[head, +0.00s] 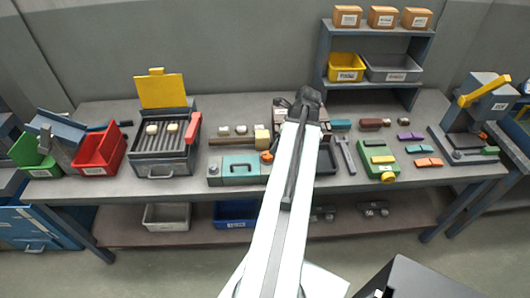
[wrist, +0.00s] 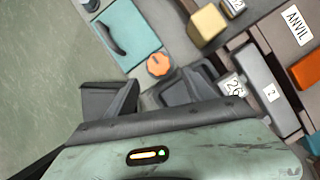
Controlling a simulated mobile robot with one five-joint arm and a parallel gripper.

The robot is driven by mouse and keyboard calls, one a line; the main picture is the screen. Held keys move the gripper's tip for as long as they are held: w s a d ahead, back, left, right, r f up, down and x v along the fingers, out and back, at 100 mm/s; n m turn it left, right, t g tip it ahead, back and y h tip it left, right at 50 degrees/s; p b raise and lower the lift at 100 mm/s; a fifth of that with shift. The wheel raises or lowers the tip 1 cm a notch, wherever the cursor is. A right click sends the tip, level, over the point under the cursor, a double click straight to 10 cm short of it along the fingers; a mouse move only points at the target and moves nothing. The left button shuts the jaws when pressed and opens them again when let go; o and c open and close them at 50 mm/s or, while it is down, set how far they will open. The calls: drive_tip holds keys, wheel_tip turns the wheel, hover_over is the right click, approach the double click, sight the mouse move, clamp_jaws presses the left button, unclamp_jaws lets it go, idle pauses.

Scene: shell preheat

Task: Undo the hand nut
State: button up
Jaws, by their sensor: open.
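The hand nut looks to be the orange lobed knob (wrist: 159,64) at the end of a teal-topped fixture (wrist: 120,35) in the wrist view. In the head view the orange knob (head: 267,156) shows at the right end of the teal fixture (head: 238,168), just left of my arm. My gripper (wrist: 150,92) is open and empty, its two dark fingers spread. The knob lies just beyond the gap between the fingertips, apart from them as far as I can see. In the head view my gripper (head: 309,98) is above the bench, its fingers hard to make out.
A yellow block (wrist: 207,25), a plate labelled ANVIL (wrist: 297,22) and grey numbered parts (wrist: 262,85) crowd the right of the knob. In the head view a grill-like box (head: 165,143) stands left and a green fixture (head: 380,160) right. Open floor (wrist: 40,60) lies left in the wrist view.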

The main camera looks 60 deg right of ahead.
sight(268, 155)
drive_tip(key=b+x, duration=0.7)
drive_tip(key=x, duration=0.1)
drive_tip(key=shift+w, duration=0.15)
drive_tip(key=shift+a+r, duration=0.1)
drive_tip(key=shift+r, duration=0.05)
clamp_jaws()
